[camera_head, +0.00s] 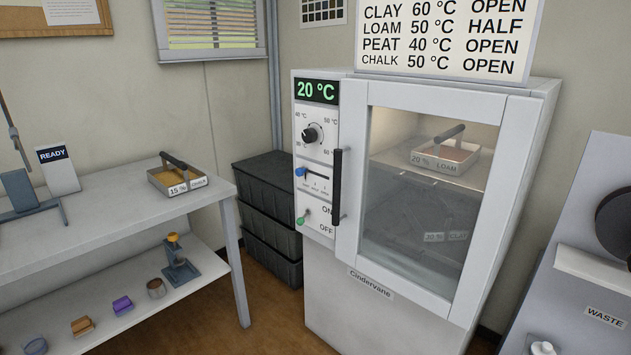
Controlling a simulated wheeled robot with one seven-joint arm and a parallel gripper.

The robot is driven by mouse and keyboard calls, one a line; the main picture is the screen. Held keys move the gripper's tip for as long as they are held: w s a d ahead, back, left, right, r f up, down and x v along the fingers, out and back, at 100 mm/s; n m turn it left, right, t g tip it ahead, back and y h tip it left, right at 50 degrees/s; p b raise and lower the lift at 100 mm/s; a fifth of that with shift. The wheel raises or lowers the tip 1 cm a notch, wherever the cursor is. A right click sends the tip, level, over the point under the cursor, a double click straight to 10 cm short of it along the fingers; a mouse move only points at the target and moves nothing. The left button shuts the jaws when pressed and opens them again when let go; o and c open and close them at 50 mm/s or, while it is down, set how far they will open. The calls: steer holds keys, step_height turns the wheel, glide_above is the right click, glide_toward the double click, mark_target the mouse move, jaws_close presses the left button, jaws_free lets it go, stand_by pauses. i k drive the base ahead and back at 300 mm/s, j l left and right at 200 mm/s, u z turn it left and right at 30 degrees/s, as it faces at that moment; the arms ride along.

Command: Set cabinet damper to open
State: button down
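The cabinet (323,270) is a pale grey oven-like box with a glass door, which looks shut. Its control panel is left of the door. The damper (300,172) is a blue-knobbed lever on that panel, below the dial. The knob sits at the left end of a short scale whose small labels are too small to read surely. My gripper is not in view, and nothing touches the damper.
The black door handle (337,187) stands out just right of the damper. A black dial (312,134) is above it and a green-tipped toggle (301,220) below. Black crates (270,222) stand left of the cabinet. A bench (95,220) is at left.

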mark_target(298, 172)
steer(key=i+j+u, duration=0.15)
steer(key=i+j, duration=1.55)
steer(key=i, duration=0.15)
